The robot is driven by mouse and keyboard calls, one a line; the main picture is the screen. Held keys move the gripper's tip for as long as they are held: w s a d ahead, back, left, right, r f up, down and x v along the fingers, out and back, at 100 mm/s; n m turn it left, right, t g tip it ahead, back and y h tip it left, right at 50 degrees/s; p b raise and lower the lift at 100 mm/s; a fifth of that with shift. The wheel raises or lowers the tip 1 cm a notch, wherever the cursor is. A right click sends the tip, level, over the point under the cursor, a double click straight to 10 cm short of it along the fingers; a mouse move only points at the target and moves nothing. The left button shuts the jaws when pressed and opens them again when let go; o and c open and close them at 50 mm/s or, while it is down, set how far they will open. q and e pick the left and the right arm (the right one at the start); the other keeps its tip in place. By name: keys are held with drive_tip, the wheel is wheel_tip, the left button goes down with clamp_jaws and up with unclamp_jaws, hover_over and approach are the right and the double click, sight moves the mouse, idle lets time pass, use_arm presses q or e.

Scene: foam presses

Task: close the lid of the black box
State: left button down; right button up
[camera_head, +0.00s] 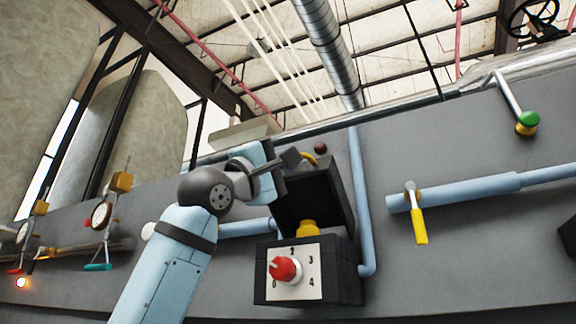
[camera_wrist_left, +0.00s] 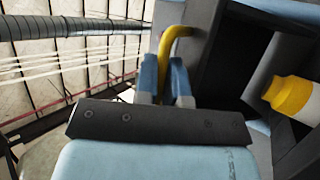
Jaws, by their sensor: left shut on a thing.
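The black box (camera_head: 349,286) is mounted on the grey wall, with a red knob (camera_head: 285,269) on a numbered white front plate. Its lid (camera_head: 330,192) stands open, raised above the box. A yellow handle (camera_head: 311,158) sits at the lid's upper edge and also shows in the wrist view (camera_wrist_left: 177,40). My left gripper (camera_wrist_left: 167,88) is shut on this yellow handle; in the head view the gripper (camera_head: 297,159) is at the lid's upper left. A yellow part (camera_head: 308,228) stands inside the open box and also shows in the wrist view (camera_wrist_left: 291,96). My right gripper is not in view.
A blue pipe (camera_head: 361,195) runs down close to the right of the box. Further right are a blue pipe with a yellow-handled valve (camera_head: 418,226) and a green-knobbed lever (camera_head: 528,120). Gauges with valves (camera_head: 101,214) are at the left.

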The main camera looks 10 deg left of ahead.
use_arm(q)
drive_tip(key=shift+f+h, duration=0.3)
drive_tip(key=shift+f, duration=0.1)
drive_tip(key=shift+s+f+m+b, duration=0.15)
drive_tip(key=shift+m+b, duration=0.15)
drive_tip(key=c, duration=1.5)
unclamp_jaws()
drive_tip(key=b+v, duration=0.3)
drive_tip(key=v, duration=1.1)
